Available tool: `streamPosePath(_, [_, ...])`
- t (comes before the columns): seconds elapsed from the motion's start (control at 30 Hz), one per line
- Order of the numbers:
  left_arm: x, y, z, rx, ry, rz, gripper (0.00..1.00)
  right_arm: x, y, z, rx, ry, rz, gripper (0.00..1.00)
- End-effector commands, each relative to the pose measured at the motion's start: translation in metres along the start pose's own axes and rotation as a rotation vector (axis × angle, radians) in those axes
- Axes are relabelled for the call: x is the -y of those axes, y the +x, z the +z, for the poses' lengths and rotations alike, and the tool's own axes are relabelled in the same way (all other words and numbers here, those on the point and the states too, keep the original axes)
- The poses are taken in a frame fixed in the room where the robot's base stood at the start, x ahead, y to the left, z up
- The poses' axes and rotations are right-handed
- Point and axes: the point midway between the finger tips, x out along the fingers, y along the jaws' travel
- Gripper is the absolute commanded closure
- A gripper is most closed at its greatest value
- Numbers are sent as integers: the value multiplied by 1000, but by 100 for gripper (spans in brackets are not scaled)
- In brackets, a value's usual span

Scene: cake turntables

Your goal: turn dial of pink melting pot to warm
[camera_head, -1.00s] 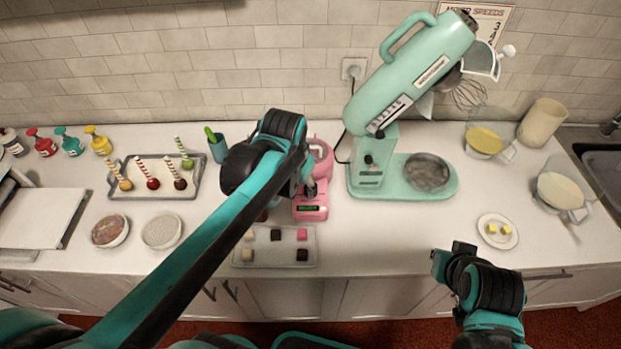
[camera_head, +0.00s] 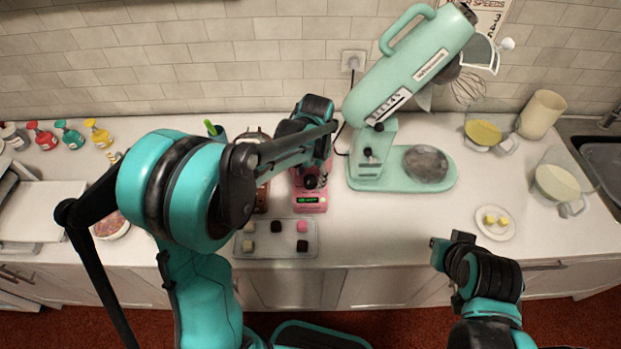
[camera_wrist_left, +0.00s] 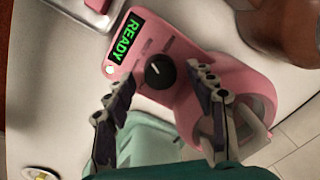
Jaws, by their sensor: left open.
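The pink melting pot (camera_head: 311,200) stands on the counter, its upper part hidden behind my left gripper (camera_head: 314,180) in the head view. In the left wrist view, the pot's body (camera_wrist_left: 200,92) shows a green READY display (camera_wrist_left: 126,38) and a black round dial (camera_wrist_left: 158,72) with a white pointer mark. Small labels beside the dial are too small to read surely. My left gripper (camera_wrist_left: 158,78) is open, its fingers on either side of the dial, apart from it. My right gripper (camera_head: 450,243) hangs in front of the counter edge, away from the pot; its jaw state is unclear.
A tray of small sweets (camera_head: 263,251) lies just in front of the pot. A brown pot (camera_head: 262,200) stands close on its left. The mint stand mixer (camera_head: 372,167) is close on the right. The counter is clear between the mixer and the plate of yellow cubes (camera_head: 496,222).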

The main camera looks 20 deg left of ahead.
Motion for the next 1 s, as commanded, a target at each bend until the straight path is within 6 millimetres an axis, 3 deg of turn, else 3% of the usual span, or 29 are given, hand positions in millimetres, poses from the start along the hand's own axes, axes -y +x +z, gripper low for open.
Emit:
streamPosePath(0.37, [0, 7, 0, 0, 0, 0, 47, 0, 1, 1, 0, 0, 0, 100])
streamPosePath(0.53, [0, 7, 0, 0, 0, 0, 92, 0, 1, 1, 0, 0, 0, 100])
streamPosePath(0.57, [0, 7, 0, 0, 0, 0, 95, 0, 1, 1, 0, 0, 0, 100])
streamPosePath(1.0, [0, 7, 0, 5, -74, 0, 95, 0, 2, 1, 0, 0, 0, 100])
